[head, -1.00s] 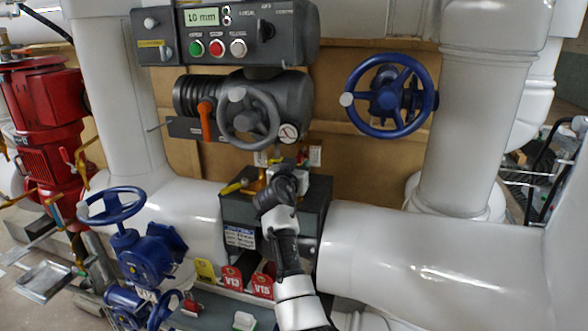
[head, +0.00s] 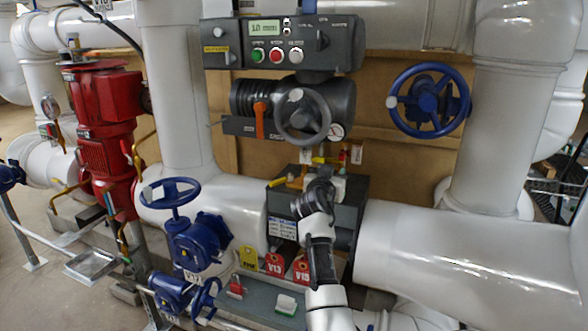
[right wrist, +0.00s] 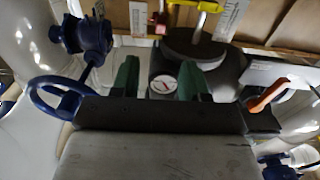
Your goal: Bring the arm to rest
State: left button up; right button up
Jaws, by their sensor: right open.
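My right arm rises from the bottom middle of the head view, its upper end in front of the dark box on the pipe (head: 354,205). In that view the arm hides its own fingers. In the right wrist view my right gripper (right wrist: 160,78) shows two green fingers, apart, with nothing held between them. A round dial (right wrist: 164,77) appears behind the gap between the fingers. My left gripper is in neither view.
The actuator handwheel (head: 302,116) and control panel (head: 282,44) are above my arm. Blue handwheels stand at left (head: 170,195) and right (head: 428,100). A thick white pipe (head: 460,255) runs right of the arm.

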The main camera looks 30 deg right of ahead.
jog(key=s+a+f+n+g+y, duration=0.25)
jog(key=s+a+f, duration=0.25)
jog(key=s+f, duration=0.55)
jog(key=s+a+f+n+g+y, duration=0.1)
jog(key=s+a+f+n+y, duration=0.3)
jog(key=s+f, duration=0.7)
jog(key=s+a+f+n+g+y, duration=0.2)
jog(key=s+a+f+n+y, duration=0.15)
jog(key=s+a, duration=0.6)
jog(key=s+a+f+n+g+y, duration=0.2)
jog(key=s+a+f+g+y, duration=0.3)
jog(key=s, duration=0.8)
notch_tip(320, 180, down, 25)
jog(key=h, duration=0.1)
jog(key=s+d+f, duration=0.2)
jog(key=s+f, duration=1.3)
jog(key=s, duration=0.1)
jog(key=shift+s+d, duration=0.2)
jog(key=shift+s, duration=0.15)
